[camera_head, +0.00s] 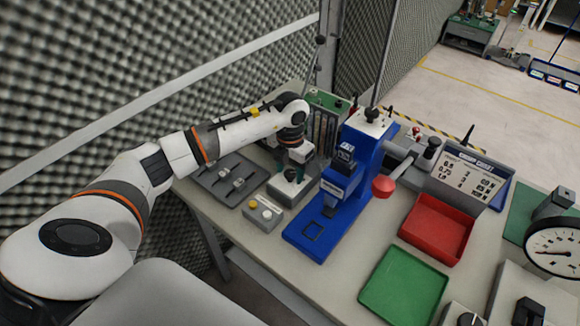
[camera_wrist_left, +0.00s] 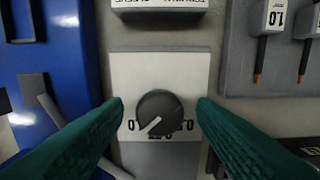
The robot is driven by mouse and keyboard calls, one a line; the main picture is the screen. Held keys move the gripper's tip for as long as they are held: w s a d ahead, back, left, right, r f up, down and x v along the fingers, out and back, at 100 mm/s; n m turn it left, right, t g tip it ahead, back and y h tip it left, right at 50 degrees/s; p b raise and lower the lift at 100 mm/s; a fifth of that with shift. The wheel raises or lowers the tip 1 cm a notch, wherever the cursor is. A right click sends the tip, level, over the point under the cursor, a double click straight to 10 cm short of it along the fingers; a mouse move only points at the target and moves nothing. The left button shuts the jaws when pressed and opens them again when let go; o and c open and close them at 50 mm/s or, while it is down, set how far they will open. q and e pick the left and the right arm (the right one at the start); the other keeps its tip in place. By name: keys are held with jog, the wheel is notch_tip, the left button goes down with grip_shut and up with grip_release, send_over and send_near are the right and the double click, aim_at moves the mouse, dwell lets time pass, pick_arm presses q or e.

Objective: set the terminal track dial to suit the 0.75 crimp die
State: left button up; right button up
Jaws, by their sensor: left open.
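The track dial (camera_wrist_left: 159,113) is a round dark knob with a white pointer line, on a pale plate (camera_wrist_left: 160,66). Its pointer slants to the lower left, between the left-hand mark and the partly hidden bottom mark. The marks look like 1.0 at left, .75 at bottom and 0.5 at right. My left gripper (camera_wrist_left: 160,108) is open, its green fingers on either side of the knob with gaps showing. In the head view my left gripper (camera_head: 292,178) is over the dial's block beside the blue press (camera_head: 335,195). My right gripper is out of view.
A grey tray (camera_head: 215,182) with small dies lies left; in the wrist view one die is labelled 1.0 (camera_wrist_left: 277,18). A button box (camera_head: 263,214) stands in front. A chart card (camera_head: 465,178), red tray (camera_head: 437,228) and green tray (camera_head: 403,288) are right of the press.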

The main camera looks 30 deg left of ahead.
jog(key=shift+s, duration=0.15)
pick_arm(q)
jog(key=c, duration=1)
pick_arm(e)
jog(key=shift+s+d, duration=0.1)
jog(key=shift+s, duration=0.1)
pick_arm(q)
jog(key=shift+n, duration=0.3)
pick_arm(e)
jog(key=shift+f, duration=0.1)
pick_arm(q)
jog(key=n, duration=0.3)
jog(key=shift+b, duration=0.35)
jog(key=n, duration=0.5)
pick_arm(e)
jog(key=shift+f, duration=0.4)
pick_arm(q)
jog(key=shift+n, duration=0.3)
jog(key=o, duration=1)
